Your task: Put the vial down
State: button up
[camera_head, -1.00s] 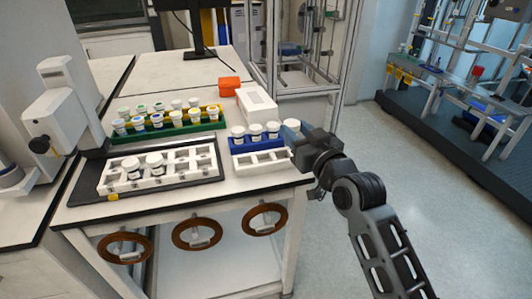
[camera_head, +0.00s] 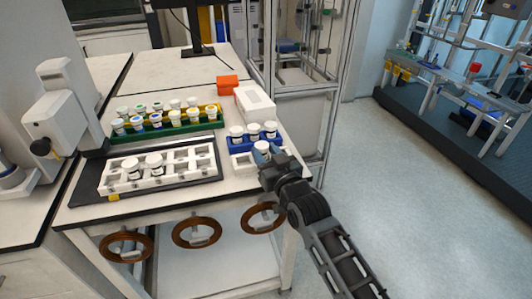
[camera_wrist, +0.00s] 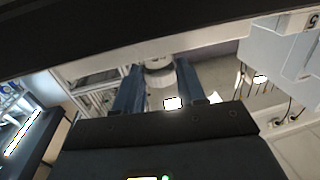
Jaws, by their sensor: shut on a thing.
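My gripper (camera_head: 264,160) is shut on a white-capped vial (camera_head: 261,148). It holds the vial at the front part of a small rack near the table's right front corner. In the wrist view, the vial (camera_wrist: 159,75) sits between the two blue fingers of my gripper (camera_wrist: 158,85). The small rack has a blue rear part (camera_head: 243,144) holding a row of three white-capped vials (camera_head: 253,130) and a white front part (camera_head: 240,162). My gripper hides the right end of the white part. I cannot tell whether the held vial touches the rack.
A white rack (camera_head: 113,188) with two vials lies on a dark tray at left. Green and yellow racks (camera_head: 160,131) hold several vials behind it. A white box (camera_head: 256,102) and an orange block (camera_head: 228,83) stand behind the small rack. The table's front edge is close.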

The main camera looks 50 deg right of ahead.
jog(key=o, duration=1)
jog(key=s+a+f+n+y+b, duration=0.1)
jog(key=s+a+y, duration=0.1)
jog(key=s+a, duration=0.8)
jog(key=s+a+f+n+y+b, duration=0.15)
jog(key=s+a, duration=0.45)
jog(key=s, duration=0.7)
jog(key=s+a+r+y, duration=0.1)
jog(key=s+a, duration=0.1)
jog(key=s, duration=0.2)
jog(key=s+a+r+n+g+y, duration=0.1)
jog(key=s+a+r, duration=0.1)
jog(key=s, duration=0.3)
jog(key=s+a+r+n+y, duration=0.1)
jog(key=s+a+r+y, duration=0.1)
jog(key=s, duration=0.3)
jog(key=shift+n+g+p, duration=0.25)
jog(key=shift+g+p, duration=0.05)
jog(key=shift+p, duration=0.1)
